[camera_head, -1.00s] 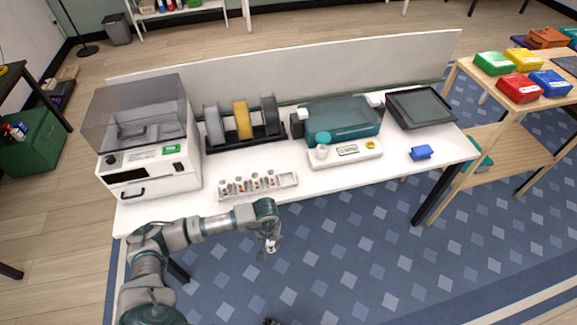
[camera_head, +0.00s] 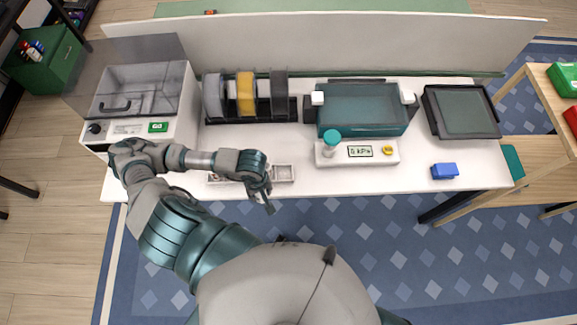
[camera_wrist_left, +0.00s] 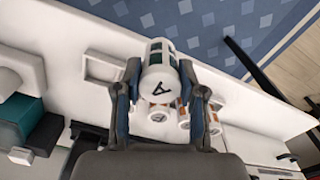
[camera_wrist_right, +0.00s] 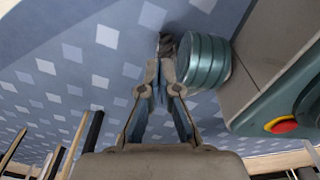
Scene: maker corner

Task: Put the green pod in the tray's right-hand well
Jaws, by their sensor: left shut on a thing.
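My left gripper (camera_head: 266,203) is shut on a white cylindrical pod with dark green patches (camera_wrist_left: 159,68) and a black mark on its near end. It holds the pod at the front edge of the white tray (camera_head: 284,173), by its right-hand part. In the left wrist view, several white and copper-coloured pods (camera_wrist_left: 184,118) show just below the held one. An empty well (camera_wrist_left: 103,67) is to their left there, matching the tray's right end in the head view. My forearm hides much of the tray's left part. My right gripper (camera_wrist_right: 161,68) is shut and empty over the blue carpet.
A white machine with a clear lid (camera_head: 137,103) stands at the left. Spools (camera_head: 245,94) and a teal box (camera_head: 361,108) stand behind. A white device with a teal-capped jar (camera_head: 357,152) and a blue block (camera_head: 445,171) are to the right, with free table between them.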

